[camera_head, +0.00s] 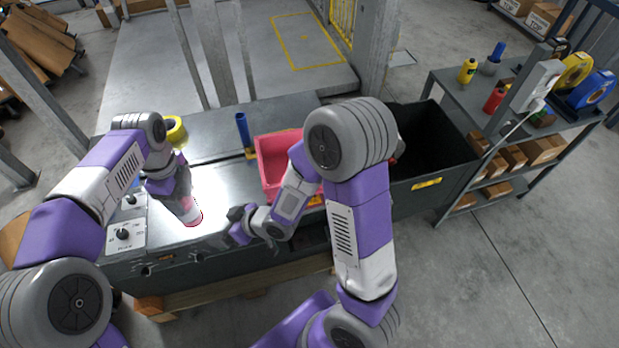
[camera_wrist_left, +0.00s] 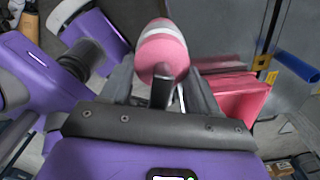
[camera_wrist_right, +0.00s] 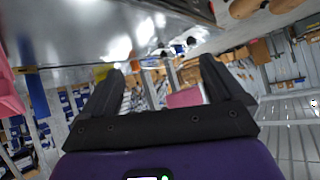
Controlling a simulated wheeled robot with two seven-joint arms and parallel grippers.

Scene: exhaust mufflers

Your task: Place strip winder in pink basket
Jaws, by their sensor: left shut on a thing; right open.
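My left gripper (camera_head: 180,194) is shut on a rounded pink and white object (camera_head: 190,213), possibly the strip winder. It holds it above the bright metal top at the left of the bench, left of the basket. The object (camera_wrist_left: 163,50) also shows between the fingers in the left wrist view. The pink basket (camera_head: 270,160) stands on the bench, partly hidden behind my right arm; its wall (camera_wrist_left: 240,97) is at right in the left wrist view. My right gripper (camera_head: 236,228) is low in front of the basket. It is open and empty in the right wrist view (camera_wrist_right: 165,85).
A yellow roll (camera_head: 175,133) and an upright blue cylinder (camera_head: 243,131) stand behind on the bench. A black bin (camera_head: 450,152) is right of the basket. A shelf rack (camera_head: 455,95) with bottles, tape rolls and boxes stands at right. Control knobs (camera_head: 123,234) are at the left bench edge.

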